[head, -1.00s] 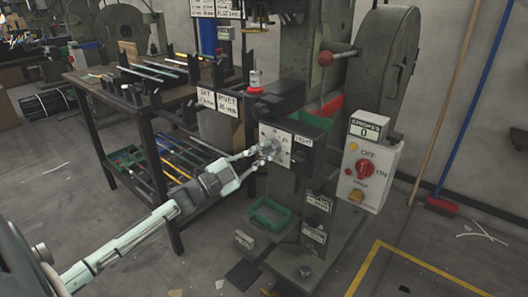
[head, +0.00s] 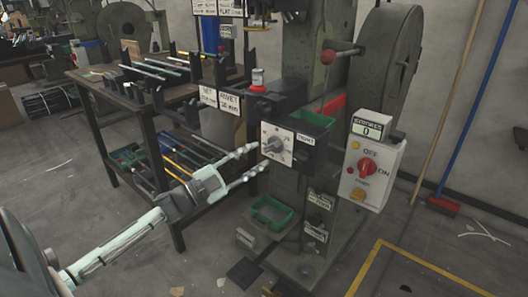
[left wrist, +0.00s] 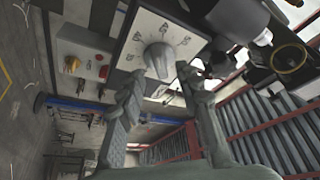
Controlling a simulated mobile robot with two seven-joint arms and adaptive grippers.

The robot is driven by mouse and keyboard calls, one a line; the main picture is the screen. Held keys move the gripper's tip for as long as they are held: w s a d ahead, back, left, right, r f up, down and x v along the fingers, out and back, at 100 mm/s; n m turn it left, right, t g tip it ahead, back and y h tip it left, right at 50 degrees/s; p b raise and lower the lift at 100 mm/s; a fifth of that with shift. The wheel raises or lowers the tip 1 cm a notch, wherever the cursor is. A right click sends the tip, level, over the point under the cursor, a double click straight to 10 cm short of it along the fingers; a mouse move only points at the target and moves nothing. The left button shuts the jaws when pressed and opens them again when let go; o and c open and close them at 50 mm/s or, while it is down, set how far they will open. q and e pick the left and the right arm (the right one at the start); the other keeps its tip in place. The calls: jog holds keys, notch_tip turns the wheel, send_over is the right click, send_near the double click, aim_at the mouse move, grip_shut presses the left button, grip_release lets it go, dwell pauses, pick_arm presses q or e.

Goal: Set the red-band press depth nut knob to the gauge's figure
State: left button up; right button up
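The press (head: 300,60) stands right of centre, with a red band (head: 331,106) partly hidden behind its dark housing. On its front a white dial plate (head: 287,155) carries a round grey knob (head: 273,144). The knob also shows in the left wrist view (left wrist: 158,58), with marks around it that are too small to read. My left gripper (head: 257,158) is open and empty, its two fingers spread just short of the knob, apart from it. In the left wrist view the fingertips (left wrist: 159,78) lie below the knob. My right gripper is out of view.
A control box (head: 368,165) with a red switch and a counter reading 0 is right of the dial. White signs (head: 220,99) stand left of it, small print unclear. A green tray (head: 270,213) sits below. A rod-laden table (head: 110,97) is at left.

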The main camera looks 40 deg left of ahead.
pick_arm(q)
jog(key=v, duration=0.8)
jog(key=shift+w, duration=0.1)
notch_tip(320, 180, down, 20)
jog(key=s+d+n+g+y, duration=0.25)
jog(key=n+g+y, duration=0.35)
jog(key=n+y, duration=0.45)
jog(key=s+d+f+n+g, duration=0.1)
jog(key=s+d+f+g, duration=0.4)
jog(key=s+d, duration=0.1)
jog(key=s+d+f+n+g+h, duration=0.1)
jog(key=s+d+f+g, duration=0.4)
jog(key=s+d, duration=0.2)
jog(key=shift+s+f+n+p, duration=0.25)
jog(key=shift+s+n+p, duration=0.1)
jog(key=shift+s, duration=0.7)
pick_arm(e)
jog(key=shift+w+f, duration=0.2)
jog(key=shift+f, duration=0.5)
